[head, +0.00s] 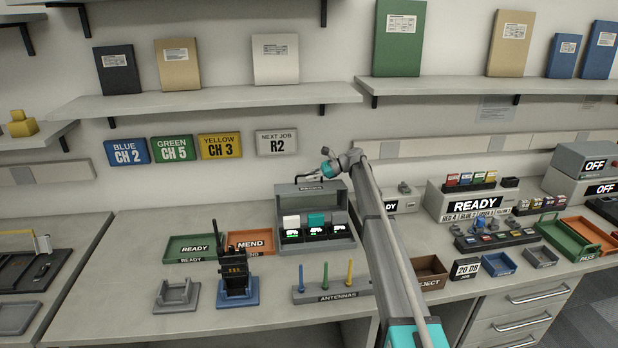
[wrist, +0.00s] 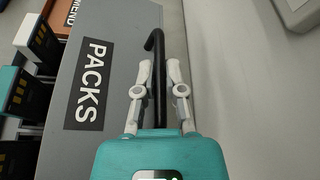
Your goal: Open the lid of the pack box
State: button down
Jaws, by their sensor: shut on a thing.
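The grey pack box (head: 348,242) stands on the bench in the middle of the head view. Its lid (head: 313,187) is raised above the box, and packs with white, teal and grey tops (head: 316,219) show inside, with lit displays. The lid (wrist: 120,50) fills much of the wrist view, with a PACKS label (wrist: 85,84). My gripper (head: 309,178) is at the lid's upper edge. In the wrist view my gripper (wrist: 159,75) is shut on the black hooked handle (wrist: 158,60). The handle's lower end is hidden by the gripper.
A green tray (head: 180,252) and an orange tray (head: 250,240) lie left of the box. A radio (head: 236,275) and an antenna rack (head: 330,293) stand in front. A shelf (head: 210,100) hangs above. My arm crosses right of the box, near the READY unit (head: 470,207).

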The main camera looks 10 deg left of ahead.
jog(key=c, duration=0.7)
grip_release()
jog(key=shift+s+r, duration=0.1)
